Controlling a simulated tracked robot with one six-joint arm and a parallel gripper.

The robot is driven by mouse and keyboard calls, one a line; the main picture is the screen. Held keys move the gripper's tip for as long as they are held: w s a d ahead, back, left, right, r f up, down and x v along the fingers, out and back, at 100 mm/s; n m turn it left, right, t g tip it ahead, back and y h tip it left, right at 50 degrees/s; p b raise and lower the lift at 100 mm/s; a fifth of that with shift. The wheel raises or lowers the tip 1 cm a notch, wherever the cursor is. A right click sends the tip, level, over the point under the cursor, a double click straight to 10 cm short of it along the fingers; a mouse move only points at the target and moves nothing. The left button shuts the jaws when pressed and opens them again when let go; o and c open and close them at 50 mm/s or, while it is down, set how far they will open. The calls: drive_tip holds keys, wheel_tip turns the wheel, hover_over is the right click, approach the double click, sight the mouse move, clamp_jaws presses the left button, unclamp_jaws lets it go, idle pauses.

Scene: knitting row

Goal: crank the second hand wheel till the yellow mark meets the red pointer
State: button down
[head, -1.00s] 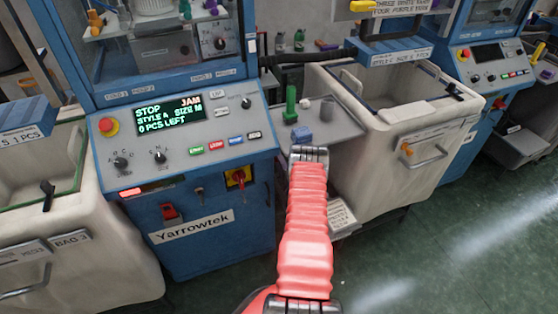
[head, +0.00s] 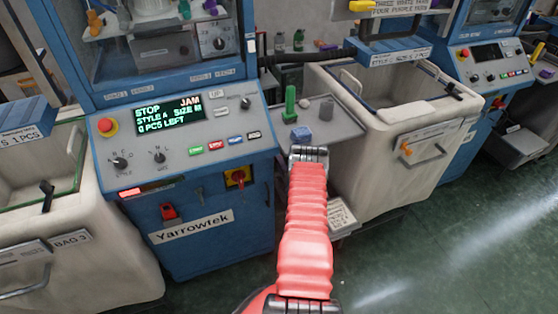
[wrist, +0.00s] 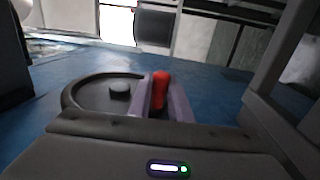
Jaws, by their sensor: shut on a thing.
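In the wrist view a dark round hand wheel (wrist: 88,94) with a raised black hub (wrist: 120,91) lies against a blue surface. A red upright handle (wrist: 160,88) stands at its right side. My gripper (wrist: 162,100) has its two grey-purple fingers on either side of this handle, shut on it. The fingers hide the handle's lower part and the near right of the wheel. I cannot make out a yellow mark or a separate red pointer. In the head view my red-sleeved arm reaches toward the blue machine (head: 220,170); the gripper and the wheel do not show there.
The machine's display (head: 170,112) reads STOP and JAM. Green floor (head: 470,240) is clear at lower right.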

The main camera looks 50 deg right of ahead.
drive_tip(key=shift+s+g, duration=0.3)
drive_tip(key=shift+g, duration=0.1)
